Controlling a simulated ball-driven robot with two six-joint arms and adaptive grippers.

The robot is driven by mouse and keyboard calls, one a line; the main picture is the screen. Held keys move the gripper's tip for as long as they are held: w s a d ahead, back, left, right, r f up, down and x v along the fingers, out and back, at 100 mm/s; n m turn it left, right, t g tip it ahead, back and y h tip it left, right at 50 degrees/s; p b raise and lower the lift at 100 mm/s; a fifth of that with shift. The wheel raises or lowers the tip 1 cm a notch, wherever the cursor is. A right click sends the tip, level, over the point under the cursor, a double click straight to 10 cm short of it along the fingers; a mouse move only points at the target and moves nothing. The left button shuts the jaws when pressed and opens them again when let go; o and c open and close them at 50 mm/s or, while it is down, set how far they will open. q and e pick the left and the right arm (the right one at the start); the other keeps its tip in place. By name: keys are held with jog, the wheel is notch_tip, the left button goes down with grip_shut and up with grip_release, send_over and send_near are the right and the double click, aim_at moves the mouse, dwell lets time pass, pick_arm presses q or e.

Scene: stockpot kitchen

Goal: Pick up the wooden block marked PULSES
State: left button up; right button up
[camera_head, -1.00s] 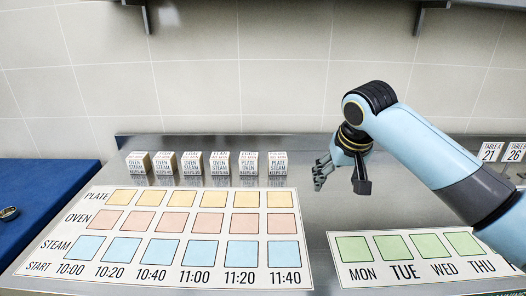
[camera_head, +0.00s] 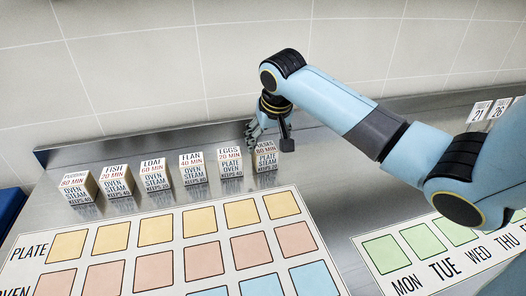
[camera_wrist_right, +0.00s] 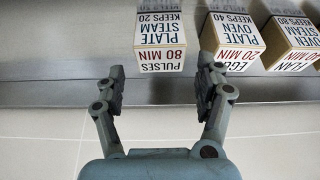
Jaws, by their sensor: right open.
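The wooden block marked PULSES (camera_head: 265,158) stands upright at the right end of a row of similar blocks in the head view. In the right wrist view the PULSES block (camera_wrist_right: 164,38) shows at the top, its 80 MIN and PLATE STEAM faces readable. My right gripper (camera_head: 269,132) is just behind this block, close to the wall side. In the right wrist view its two fingers (camera_wrist_right: 161,76) are spread and empty, and the block lies ahead of the gap between them. My left gripper is in neither view.
The EGGS block (camera_head: 230,163) stands close to the left of PULSES, with the FLAN block (camera_head: 193,169) and several more beyond. A schedule board (camera_head: 140,222) lies in front, a day board (camera_head: 360,240) at right. The tiled wall rises behind.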

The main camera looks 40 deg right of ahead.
aim_at(265, 148)
jog(key=x, duration=0.5)
jog(key=shift+w+f, duration=0.1)
jog(key=shift+f, duration=0.05)
jog(key=shift+w+f, duration=0.1)
jog(key=shift+f, duration=0.15)
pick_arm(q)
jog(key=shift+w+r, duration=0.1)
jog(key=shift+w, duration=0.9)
pick_arm(e)
jog(key=c, duration=0.4)
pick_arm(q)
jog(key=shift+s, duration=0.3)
pick_arm(e)
jog(key=c, duration=0.6)
jog(key=shift+r, duration=0.1)
